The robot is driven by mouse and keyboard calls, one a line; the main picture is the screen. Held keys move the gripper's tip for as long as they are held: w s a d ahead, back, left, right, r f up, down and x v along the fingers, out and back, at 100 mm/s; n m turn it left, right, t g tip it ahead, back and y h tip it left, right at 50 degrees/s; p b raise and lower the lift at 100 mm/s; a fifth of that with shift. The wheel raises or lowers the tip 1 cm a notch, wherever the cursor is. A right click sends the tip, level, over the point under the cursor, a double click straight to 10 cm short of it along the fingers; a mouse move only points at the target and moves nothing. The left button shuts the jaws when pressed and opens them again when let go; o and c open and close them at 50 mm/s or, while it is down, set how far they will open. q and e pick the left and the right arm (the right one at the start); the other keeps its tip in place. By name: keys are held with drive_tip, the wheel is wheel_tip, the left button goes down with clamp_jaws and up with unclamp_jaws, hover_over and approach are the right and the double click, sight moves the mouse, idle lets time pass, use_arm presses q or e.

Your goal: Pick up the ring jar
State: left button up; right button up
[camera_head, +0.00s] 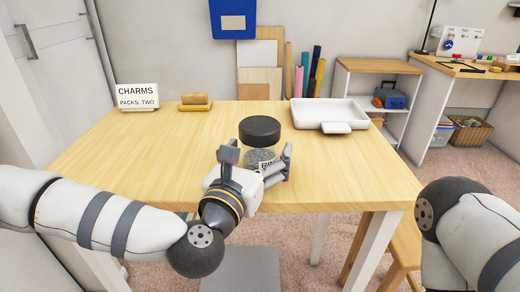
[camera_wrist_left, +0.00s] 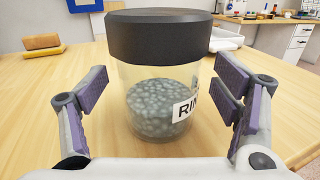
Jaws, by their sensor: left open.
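The ring jar (camera_head: 260,132) stands upright on the wooden table (camera_head: 190,148). It is clear with a wide black lid, grey rings inside and a white label partly reading "RIN". In the left wrist view the jar (camera_wrist_left: 155,75) stands between the spread fingers, with a gap on each side. My left gripper (camera_head: 258,164) is open around the near side of the jar and hides part of its lower body. The fingers (camera_wrist_left: 162,92) do not touch the jar in the wrist view. My right arm shows at the right edge, but its gripper is out of view.
A white tray (camera_head: 306,113) with a front lip lies behind the jar to the right. The table left of the jar is clear.

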use_arm(q)
drive_tip(key=shift+x, duration=0.9)
drive_tip(key=c, duration=1.5)
